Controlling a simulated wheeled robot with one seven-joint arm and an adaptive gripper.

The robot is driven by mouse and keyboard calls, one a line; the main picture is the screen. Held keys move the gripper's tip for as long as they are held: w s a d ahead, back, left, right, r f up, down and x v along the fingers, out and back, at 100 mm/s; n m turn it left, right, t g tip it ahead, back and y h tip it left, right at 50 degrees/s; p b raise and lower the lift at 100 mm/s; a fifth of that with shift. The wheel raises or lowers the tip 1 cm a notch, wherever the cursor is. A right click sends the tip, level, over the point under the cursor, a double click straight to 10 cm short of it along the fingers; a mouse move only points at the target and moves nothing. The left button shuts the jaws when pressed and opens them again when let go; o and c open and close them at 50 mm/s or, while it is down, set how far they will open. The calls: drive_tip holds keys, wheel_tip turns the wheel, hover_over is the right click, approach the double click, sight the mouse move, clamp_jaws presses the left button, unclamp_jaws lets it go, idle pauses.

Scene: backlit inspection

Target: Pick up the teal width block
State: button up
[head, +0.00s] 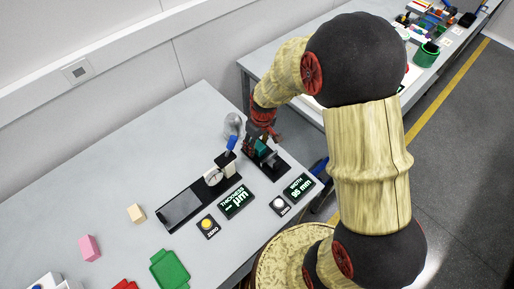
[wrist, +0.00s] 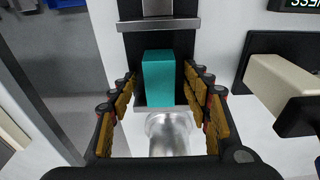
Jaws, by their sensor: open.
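The teal width block (wrist: 158,80) sits upright in a dark gauge fixture, between a metal bar behind it and a round metal spindle (wrist: 168,134) in front. In the head view the teal block (head: 261,145) is small and partly hidden by my gripper. My gripper (wrist: 160,92) is open, with its finger pads on the left and right of the block. Gaps show between the pads and the block's sides, so the two appear apart.
A cream block (wrist: 285,82) on a black mount stands to the right. The width display (head: 299,186) and thickness display (head: 236,203) lie nearby. A pink block (head: 90,248) and a green tray (head: 170,271) are at the lower left.

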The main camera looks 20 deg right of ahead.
drive_tip(key=shift+f, duration=0.1)
drive_tip(key=shift+c, duration=1.3)
clamp_jaws()
